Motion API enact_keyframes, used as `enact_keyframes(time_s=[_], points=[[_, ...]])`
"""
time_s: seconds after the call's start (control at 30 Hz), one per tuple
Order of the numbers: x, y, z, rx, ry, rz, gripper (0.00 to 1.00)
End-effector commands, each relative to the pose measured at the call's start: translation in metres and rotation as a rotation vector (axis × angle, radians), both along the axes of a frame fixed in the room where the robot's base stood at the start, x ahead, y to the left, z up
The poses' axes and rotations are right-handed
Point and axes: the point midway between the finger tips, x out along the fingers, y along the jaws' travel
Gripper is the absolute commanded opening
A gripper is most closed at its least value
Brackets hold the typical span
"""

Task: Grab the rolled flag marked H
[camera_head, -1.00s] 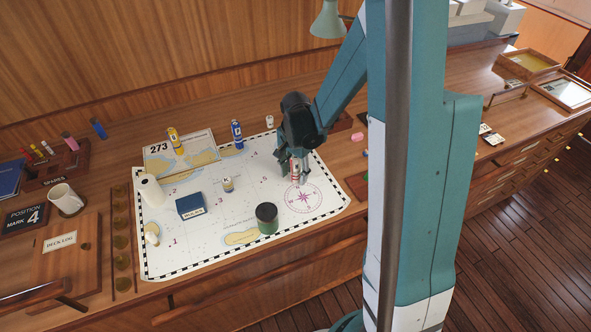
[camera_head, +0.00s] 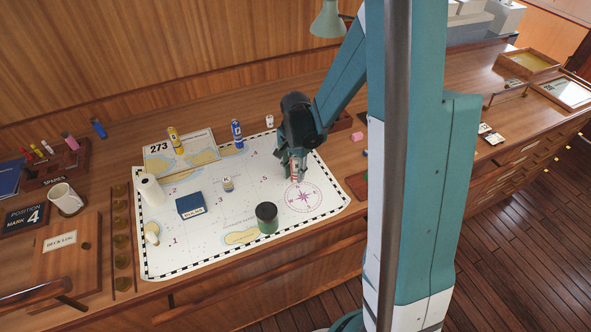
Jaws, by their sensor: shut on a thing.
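My gripper (camera_head: 293,163) is over the right part of the white chart, near the purple compass rose. It is shut on a small red-and-white rolled flag (camera_head: 295,171), which stands roughly upright between the fingers. The fingers hide most of it, and no letter can be read on it. I cannot tell whether its lower end touches the chart.
The chart (camera_head: 205,235) also bears a blue box (camera_head: 190,205), a green jar with a dark top (camera_head: 267,218), a small roll marked K (camera_head: 228,184), and a white roll (camera_head: 151,190). Yellow (camera_head: 175,140) and blue (camera_head: 236,133) rolls stand behind.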

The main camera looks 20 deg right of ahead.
Motion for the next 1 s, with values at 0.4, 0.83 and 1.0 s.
enact_keyframes(time_s=[0.4, 0.83, 1.0], points=[[0.000, 0.000, 0.008, 0.000, 0.000, 0.000, 0.09], [-0.001, 0.000, 0.049, 0.000, 0.000, 0.000, 0.09], [0.000, 0.000, 0.069, 0.000, 0.000, 0.000, 0.09]])
